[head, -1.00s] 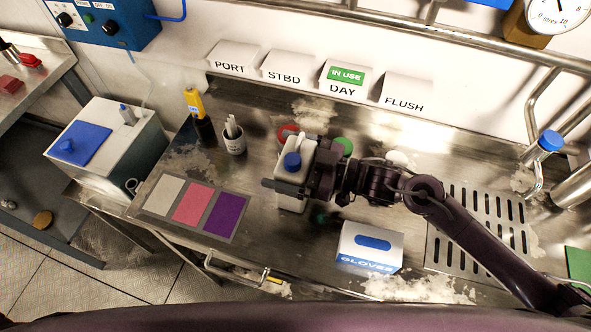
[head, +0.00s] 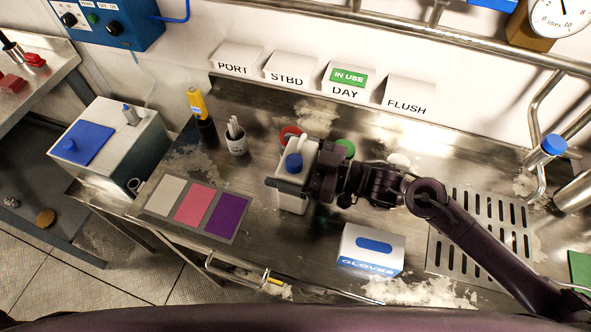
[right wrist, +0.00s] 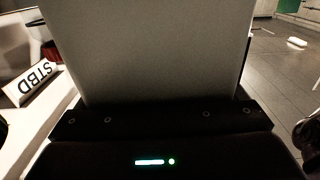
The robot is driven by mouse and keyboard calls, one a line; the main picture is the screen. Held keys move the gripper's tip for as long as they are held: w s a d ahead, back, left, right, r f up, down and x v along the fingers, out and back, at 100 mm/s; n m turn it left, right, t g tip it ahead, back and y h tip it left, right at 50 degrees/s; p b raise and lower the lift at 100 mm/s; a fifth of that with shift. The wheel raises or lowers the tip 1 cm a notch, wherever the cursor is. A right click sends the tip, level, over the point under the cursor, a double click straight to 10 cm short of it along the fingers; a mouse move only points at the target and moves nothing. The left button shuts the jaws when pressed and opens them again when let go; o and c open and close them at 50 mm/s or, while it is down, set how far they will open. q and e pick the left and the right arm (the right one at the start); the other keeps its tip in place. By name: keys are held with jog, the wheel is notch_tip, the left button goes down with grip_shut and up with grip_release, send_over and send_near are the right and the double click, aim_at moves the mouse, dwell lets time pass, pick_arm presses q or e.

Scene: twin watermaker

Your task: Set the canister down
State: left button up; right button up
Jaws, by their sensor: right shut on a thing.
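A white canister (head: 292,196) with a blue cap stands upright over the middle of the steel bench (head: 330,225) in the head view. My right gripper (head: 296,186) is shut on it, coming from the right with the fingers around its upper part. In the right wrist view the pale canister wall (right wrist: 150,50) fills the space between the fingers. I cannot tell whether its base touches the bench. My left gripper is out of view.
A glove box (head: 371,250) stands in front right, a colour card (head: 197,207) left. A pen cup (head: 236,138) and yellow-topped meter (head: 201,115) stand back left. A drain grate (head: 480,235) is right.

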jog(key=shift+r, duration=0.3)
